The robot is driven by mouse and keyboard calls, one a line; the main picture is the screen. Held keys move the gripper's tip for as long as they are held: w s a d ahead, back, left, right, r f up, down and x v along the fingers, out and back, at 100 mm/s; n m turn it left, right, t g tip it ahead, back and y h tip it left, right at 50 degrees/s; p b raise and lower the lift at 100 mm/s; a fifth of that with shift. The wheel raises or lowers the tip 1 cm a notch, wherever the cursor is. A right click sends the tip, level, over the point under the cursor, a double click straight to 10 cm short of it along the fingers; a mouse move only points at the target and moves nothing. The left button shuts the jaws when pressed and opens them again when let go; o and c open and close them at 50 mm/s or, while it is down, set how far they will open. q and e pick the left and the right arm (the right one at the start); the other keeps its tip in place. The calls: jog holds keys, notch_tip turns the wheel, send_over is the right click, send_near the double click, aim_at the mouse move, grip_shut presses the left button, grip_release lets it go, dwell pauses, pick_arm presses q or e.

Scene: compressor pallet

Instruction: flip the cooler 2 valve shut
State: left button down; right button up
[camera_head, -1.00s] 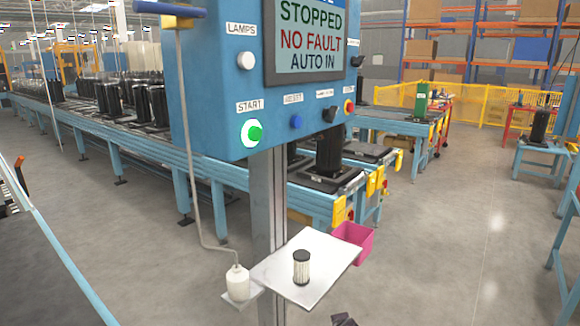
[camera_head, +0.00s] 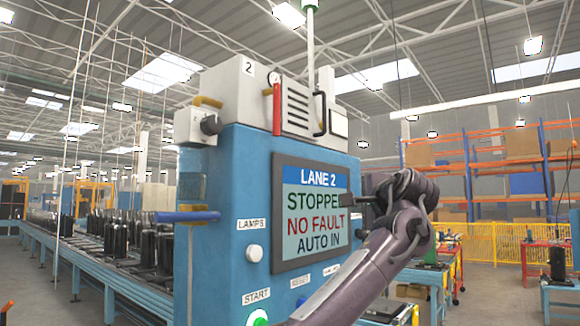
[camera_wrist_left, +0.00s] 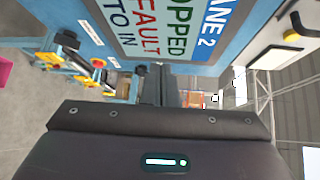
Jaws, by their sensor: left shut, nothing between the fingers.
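The white cooler box marked 2 (camera_head: 247,98) sits on top of the blue cabinet. A red lever (camera_head: 277,108) hangs upright on its front left, just below a small round gauge (camera_head: 273,78); it looks like the valve handle. A bent black handle (camera_head: 320,114) is farther right on the box, and also shows in the left wrist view (camera_wrist_left: 301,24). My left gripper (camera_head: 347,199) is shut and empty, in front of the right edge of the screen, below and right of the red lever and apart from it. My right gripper is out of view.
The lit screen (camera_head: 310,215) reads LANE 2, STOPPED. A thin pole (camera_head: 311,40) rises above the box. Space left of the cabinet front is open.

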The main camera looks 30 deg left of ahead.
aim_at(276, 110)
pick_arm(q)
jog(key=s+r+n+g+y+p, duration=0.1)
jog(key=s+r+n+y, duration=0.1)
jog(key=s+r, duration=1.3)
notch_tip(276, 110, up, 4)
jog(key=shift+a+r+y, duration=0.1)
jog(key=shift+a+y, duration=0.2)
jog(key=shift+w, duration=0.1)
jog(key=p+x, duration=0.7)
jog(key=x, duration=0.3)
jog(key=s, duration=0.2)
jog(key=s+a, duration=0.1)
jog(key=s, duration=0.1)
jog(key=shift+w, duration=0.1)
